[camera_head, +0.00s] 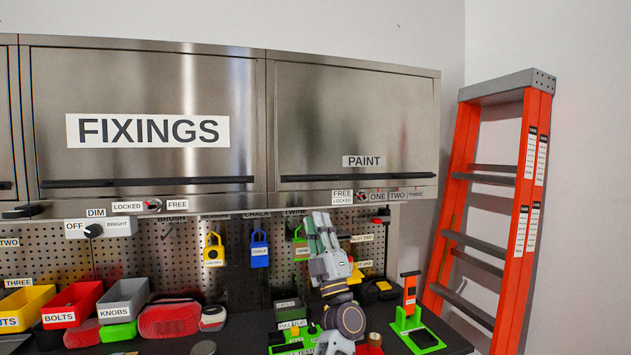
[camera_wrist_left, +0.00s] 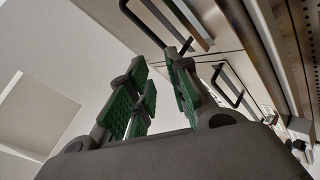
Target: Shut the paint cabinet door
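The paint cabinet door (camera_head: 355,115) is a steel panel labelled PAINT, with a black bar handle (camera_head: 345,177) along its bottom edge. It looks flush in the cabinet front, and I see no clear gap around it. My left gripper (camera_head: 319,214) points up below the door's lower edge, in front of the pegboard, apart from the handle. In the left wrist view its green-padded fingers (camera_wrist_left: 158,62) are spread with nothing between them. Cabinet panels with dark handles (camera_wrist_left: 232,85) show beyond them; I cannot tell which is the paint door. My right gripper is not in view.
The FIXINGS door (camera_head: 150,85) adjoins on the left. A switch strip (camera_head: 390,196) runs under the paint door. Padlocks (camera_head: 259,248) hang on the pegboard, and bins (camera_head: 72,304) stand on the bench. An orange stepladder (camera_head: 490,200) stands at the right.

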